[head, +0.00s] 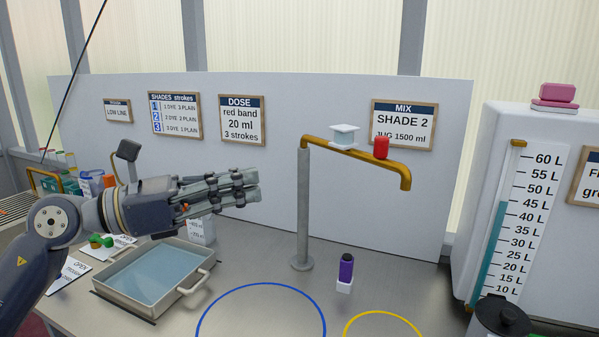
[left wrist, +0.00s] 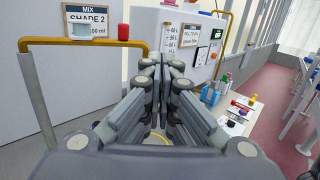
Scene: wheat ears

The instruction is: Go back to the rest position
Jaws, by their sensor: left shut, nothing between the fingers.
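In the left wrist view the same closed fingers (left wrist: 163,68) point away from the camera. The gripper is clear of the yellow tap (head: 340,148), which stands to its right in the head view. My right gripper is not seen in either view.
A tray of blue liquid (head: 202,286) lies below my left arm. A purple-topped bottle (head: 346,268) stands right of the tap post. A dark round pot (head: 503,316) and a tank with a litre scale (head: 519,220) are at right. The blue-ringed spot (head: 262,286) is empty.

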